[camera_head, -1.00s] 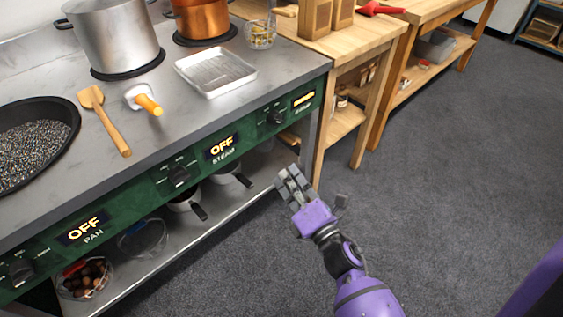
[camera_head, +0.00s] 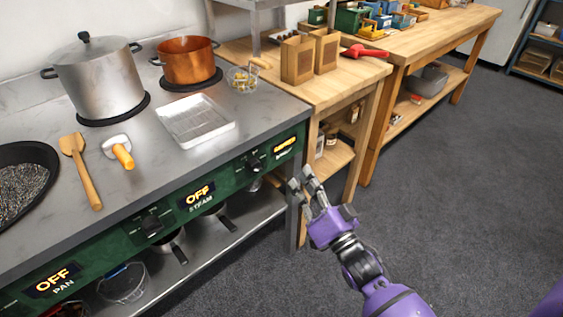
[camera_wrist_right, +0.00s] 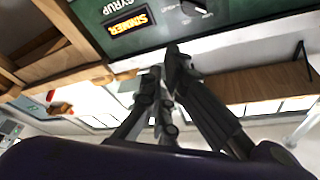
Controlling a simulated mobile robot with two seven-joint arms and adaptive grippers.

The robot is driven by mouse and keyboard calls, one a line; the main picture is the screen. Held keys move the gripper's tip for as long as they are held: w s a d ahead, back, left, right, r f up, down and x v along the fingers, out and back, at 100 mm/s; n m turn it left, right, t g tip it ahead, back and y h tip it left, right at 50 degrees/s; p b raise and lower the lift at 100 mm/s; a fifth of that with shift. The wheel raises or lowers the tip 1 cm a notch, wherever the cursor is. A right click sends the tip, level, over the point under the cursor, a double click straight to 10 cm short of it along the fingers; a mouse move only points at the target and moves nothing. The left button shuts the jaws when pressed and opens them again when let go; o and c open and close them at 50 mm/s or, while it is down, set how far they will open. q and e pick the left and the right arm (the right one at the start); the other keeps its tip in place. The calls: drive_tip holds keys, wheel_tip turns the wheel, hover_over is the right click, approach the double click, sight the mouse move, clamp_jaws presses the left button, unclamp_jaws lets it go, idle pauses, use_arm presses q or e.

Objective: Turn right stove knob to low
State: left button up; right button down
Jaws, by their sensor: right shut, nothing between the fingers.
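The right stove knob (camera_head: 254,165) is a dark knob on the green front panel, beside an amber lit display (camera_head: 285,146). In the right wrist view the display (camera_wrist_right: 130,22) reads SIMMER above the label SYRUP. The knob (camera_wrist_right: 196,7) is at that view's top edge, partly cut off. My right gripper (camera_head: 307,178) is shut and empty, to the right of the knob and a little lower in the head view. Its fingertips (camera_wrist_right: 168,60) are together near the panel's edge in the wrist view, apart from the knob. My left gripper is not in view.
The middle knob (camera_head: 152,225) is beside a STEAM display (camera_head: 199,194) reading OFF; the PAN display (camera_head: 53,281) also reads OFF. A copper pot (camera_head: 188,61), steel pot (camera_head: 98,80) and metal tray (camera_head: 195,122) stand on the stove. A wooden table (camera_head: 335,88) adjoins its right end.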

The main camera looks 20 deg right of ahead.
sight(255, 167)
drive_tip(key=w+a+m, duration=0.1)
drive_tip(key=w+a, duration=0.2)
drive_tip(key=w, duration=0.5)
drive_tip(key=shift+w+a+f, duration=0.25)
drive_tip(key=shift+w+a, duration=0.1)
drive_tip(key=shift+a, duration=0.05)
drive_tip(key=m+p, duration=0.1)
drive_tip(key=f+m+h+p, duration=0.1)
drive_tip(key=m, duration=0.1)
drive_tip(key=f+m+g+p, duration=0.1)
drive_tip(key=m, duration=0.1)
drive_tip(key=shift+s+a+h, duration=0.1)
drive_tip(key=shift+a+h, duration=0.1)
drive_tip(key=shift+h, duration=0.1)
idle(0.3)
